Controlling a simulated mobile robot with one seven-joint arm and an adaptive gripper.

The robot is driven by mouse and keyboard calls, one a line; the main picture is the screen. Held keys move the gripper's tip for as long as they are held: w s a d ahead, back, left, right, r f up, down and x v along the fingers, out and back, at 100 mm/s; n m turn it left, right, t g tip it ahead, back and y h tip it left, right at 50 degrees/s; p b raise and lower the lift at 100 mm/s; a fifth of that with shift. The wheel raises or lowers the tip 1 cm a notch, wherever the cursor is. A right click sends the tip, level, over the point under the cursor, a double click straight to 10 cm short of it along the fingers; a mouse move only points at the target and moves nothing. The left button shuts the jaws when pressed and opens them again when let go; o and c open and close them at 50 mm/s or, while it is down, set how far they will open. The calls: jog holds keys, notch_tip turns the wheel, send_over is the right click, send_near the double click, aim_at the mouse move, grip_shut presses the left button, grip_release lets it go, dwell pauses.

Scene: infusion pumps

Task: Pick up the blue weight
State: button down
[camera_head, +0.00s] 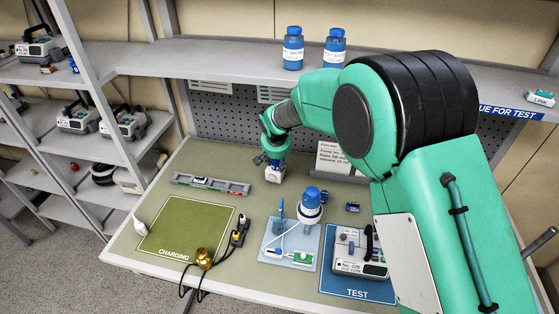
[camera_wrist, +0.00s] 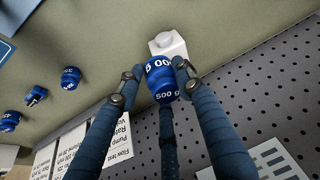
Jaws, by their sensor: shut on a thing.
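The blue weight (camera_wrist: 160,84), a small cylinder with white "500 g" lettering, sits between the fingers of my gripper (camera_wrist: 158,70) in the wrist view. The fingers touch it from both sides. Just beyond the weight is a white block with a round knob (camera_wrist: 168,44). Whether the weight touches this block I cannot tell. In the head view my gripper (camera_head: 274,158) is at the back of the bench, just above the white block (camera_head: 275,175). The weight is mostly hidden there by the fingers.
A blue TEST mat (camera_head: 345,291) holds a pump (camera_head: 357,256). A green CHARGING mat (camera_head: 185,232) looks bare. A pegboard (camera_wrist: 262,82) stands behind; a shelf (camera_head: 200,67) overhangs.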

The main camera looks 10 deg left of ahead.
jog(key=s+a, duration=0.2)
jog(key=s, duration=1.4)
jog(key=shift+s+a, duration=0.2)
jog(key=shift+w+d+r, duration=0.1)
jog(key=shift+w+r, duration=0.05)
jog(key=w+d+f+m+h+p, duration=0.1)
jog(key=w+d+m+p, duration=0.2)
jog(key=w+d+p, duration=0.4)
jog(key=shift+w+f+m+g+p, duration=0.4)
jog(key=shift+w+p, duration=0.1)
jog(key=shift+p, duration=0.7)
jog(key=shift+w+a, duration=0.1)
jog(key=shift+w, duration=0.05)
jog(key=w+a, duration=0.2)
jog(key=w, duration=0.2)
jog(key=w+a+f+p, duration=0.1)
jog(key=w+a, duration=0.1)
jog(key=w, duration=0.3)
jog(key=w+a+p, duration=0.1)
jog(key=w+a, duration=0.2)
jog(key=w, duration=0.2)
jog(key=shift+f, duration=0.25)
jog(key=shift+f, duration=0.1)
